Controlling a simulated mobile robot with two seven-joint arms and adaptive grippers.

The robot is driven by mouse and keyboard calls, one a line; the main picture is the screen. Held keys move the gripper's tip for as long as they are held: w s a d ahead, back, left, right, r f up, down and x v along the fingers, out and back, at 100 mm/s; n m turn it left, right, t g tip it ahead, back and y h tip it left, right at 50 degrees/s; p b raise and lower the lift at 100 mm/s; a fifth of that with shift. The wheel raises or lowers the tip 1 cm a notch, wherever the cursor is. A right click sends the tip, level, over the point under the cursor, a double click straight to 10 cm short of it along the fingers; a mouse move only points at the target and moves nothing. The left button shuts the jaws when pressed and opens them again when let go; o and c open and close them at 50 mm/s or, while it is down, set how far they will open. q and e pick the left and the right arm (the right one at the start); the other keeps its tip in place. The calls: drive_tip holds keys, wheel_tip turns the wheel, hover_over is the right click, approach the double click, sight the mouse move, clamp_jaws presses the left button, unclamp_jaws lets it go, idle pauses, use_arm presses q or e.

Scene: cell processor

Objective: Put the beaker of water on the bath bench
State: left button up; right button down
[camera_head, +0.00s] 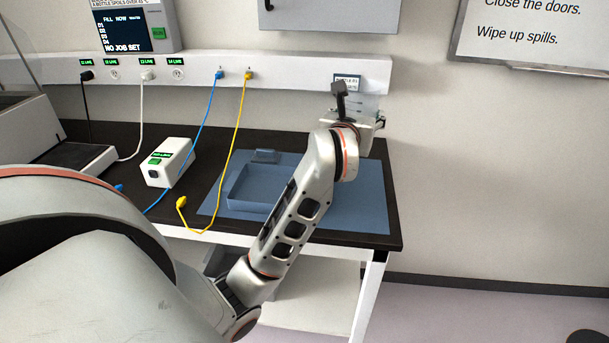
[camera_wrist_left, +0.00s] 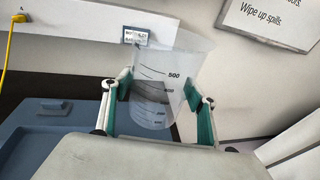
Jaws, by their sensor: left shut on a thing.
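The beaker (camera_wrist_left: 158,75) is clear, with dark graduation marks, and stands roughly upright between the fingers of my left gripper (camera_wrist_left: 156,98) in the left wrist view. My left gripper is shut on it. In the head view the gripper (camera_head: 366,117) is at the far right end of the bench, near the wall, largely hidden by my own wrist. Part of the clear beaker (camera_head: 368,103) shows behind it. The dark bench (camera_head: 391,215) carries a blue mat (camera_head: 365,208). Whether the beaker touches the bench is hidden. My right gripper is out of view.
A white box (camera_head: 170,165) and blue and yellow (camera_head: 223,150) cables are farther left. A wall rail (camera_head: 290,72) runs behind the bench. The mat's front right part is clear.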

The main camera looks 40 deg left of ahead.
use_arm(q)
drive_tip(key=shift+w+r, duration=0.15)
drive_tip(key=shift+w, duration=0.1)
drive_tip(key=shift+f+b, duration=1.2)
drive_tip(key=shift+f, duration=8.5)
drive_tip(key=shift+f, duration=0.15)
drive_tip(key=o, duration=1.6)
